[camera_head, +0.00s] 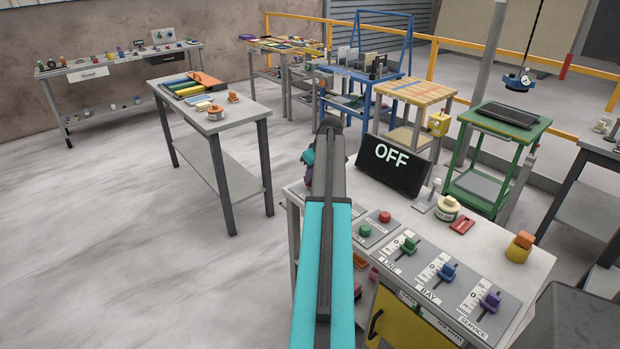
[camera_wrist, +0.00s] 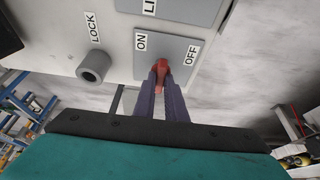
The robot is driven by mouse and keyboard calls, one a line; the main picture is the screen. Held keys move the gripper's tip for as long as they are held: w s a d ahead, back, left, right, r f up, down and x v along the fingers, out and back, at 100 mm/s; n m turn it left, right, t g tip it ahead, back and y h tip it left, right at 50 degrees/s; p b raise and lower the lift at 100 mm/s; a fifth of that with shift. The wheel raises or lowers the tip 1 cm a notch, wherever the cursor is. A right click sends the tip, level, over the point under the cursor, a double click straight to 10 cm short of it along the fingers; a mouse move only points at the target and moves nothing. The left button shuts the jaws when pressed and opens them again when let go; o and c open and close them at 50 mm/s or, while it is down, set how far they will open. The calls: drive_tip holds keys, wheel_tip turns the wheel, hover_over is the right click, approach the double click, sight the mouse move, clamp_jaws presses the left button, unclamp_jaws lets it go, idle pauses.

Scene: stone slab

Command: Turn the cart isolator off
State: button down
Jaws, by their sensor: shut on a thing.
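The isolator switch has a red handle (camera_wrist: 161,70) on a grey plate (camera_wrist: 179,49). The plate carries an ON label at its left and an OFF label at its right in the wrist view. My gripper (camera_wrist: 161,86) is shut on the red handle, one dark finger on each side of it. The fingers cover part of the handle, and I cannot tell for sure which label it points to. In the head view my arm hides the switch. A black display (camera_head: 394,167) on the white bench reads OFF.
A grey round boss (camera_wrist: 93,66) marked LOCK sticks out left of the plate. The white bench (camera_head: 508,252) holds green, blue and purple levers, buttons and an orange-topped block (camera_head: 520,246). A table (camera_head: 228,115) stands at the left. The floor between is clear.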

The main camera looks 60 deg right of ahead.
drive_tip(key=shift+w+r, duration=0.15)
drive_tip(key=shift+w, duration=0.15)
drive_tip(key=c, duration=1.8)
unclamp_jaws()
drive_tip(key=shift+s, duration=0.1)
drive_tip(key=shift+s, duration=0.1)
drive_tip(key=b+v, duration=0.3)
drive_tip(key=v, duration=1)
drive_tip(key=shift+r, duration=0.3)
drive_tip(key=shift+s, duration=0.1)
